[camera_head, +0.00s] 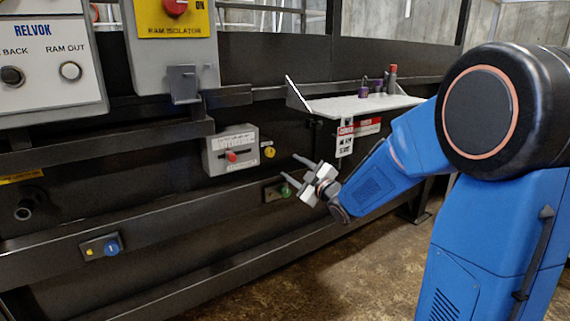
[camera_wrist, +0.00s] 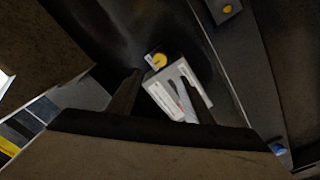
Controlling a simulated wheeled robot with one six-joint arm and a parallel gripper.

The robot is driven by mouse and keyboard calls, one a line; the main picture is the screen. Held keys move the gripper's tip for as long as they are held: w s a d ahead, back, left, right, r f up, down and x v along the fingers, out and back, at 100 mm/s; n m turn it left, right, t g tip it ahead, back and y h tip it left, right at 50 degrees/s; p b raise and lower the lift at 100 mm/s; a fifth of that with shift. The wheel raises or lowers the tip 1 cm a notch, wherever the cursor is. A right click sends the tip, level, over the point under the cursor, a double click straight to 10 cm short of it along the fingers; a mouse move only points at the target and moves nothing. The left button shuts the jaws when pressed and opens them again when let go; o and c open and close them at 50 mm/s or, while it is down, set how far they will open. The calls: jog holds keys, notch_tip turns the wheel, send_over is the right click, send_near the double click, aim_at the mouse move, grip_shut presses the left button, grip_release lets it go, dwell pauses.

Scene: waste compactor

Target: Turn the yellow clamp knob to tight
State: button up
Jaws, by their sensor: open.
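The yellow clamp knob (camera_head: 269,152) sits on a small plate on the dark machine wall, just right of a light grey box (camera_head: 230,150) with a red lever. In the wrist view the yellow knob (camera_wrist: 159,60) shows beyond the fingertips, with the grey box (camera_wrist: 180,90) below it. My gripper (camera_head: 297,170) is open and empty. In the head view its fingertips point left, slightly right of and below the knob, apart from it. The wrist view shows the two fingers (camera_wrist: 161,77) spread, the left one partly dark. The knob's marks are too small to read.
A green knob (camera_head: 285,190) on a plate is close below my gripper. A blue knob (camera_head: 111,247) is at lower left. A white shelf (camera_head: 350,106) with several small items juts out above. Dark rails (camera_head: 150,220) run along the wall. The floor in front is clear.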

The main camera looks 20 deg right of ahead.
jog(key=shift+v, duration=1.9)
